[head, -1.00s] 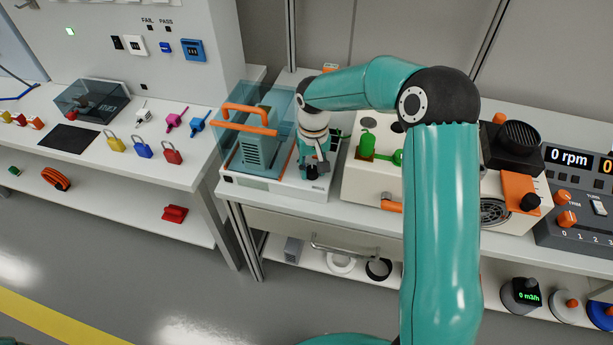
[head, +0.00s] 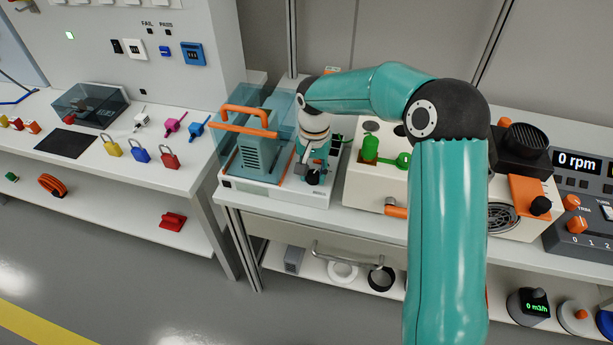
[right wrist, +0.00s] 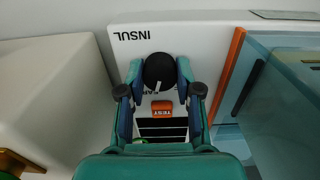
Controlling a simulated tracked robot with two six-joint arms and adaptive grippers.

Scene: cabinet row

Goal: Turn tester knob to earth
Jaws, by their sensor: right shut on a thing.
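The tester is a white box with a panel (right wrist: 205,30) in the right wrist view. Its front also shows in the head view (head: 240,189). In the right wrist view a black round knob (right wrist: 160,68) with a white pointer line sits between the fingers of my right gripper (right wrist: 160,78), which is shut on it. The pointer line faces down in the picture, towards a partly hidden label starting "EAR". An upside-down "INSUL" label (right wrist: 131,35) lies above left. An orange TEST button (right wrist: 162,108) is below the knob. My left gripper is not in view.
A clear cover with an orange handle (head: 250,121) stands left of my right gripper. A cream box with a green valve (head: 371,151) stands to its right. Padlocks (head: 140,153) lie on the left bench. The grey floor in front is clear.

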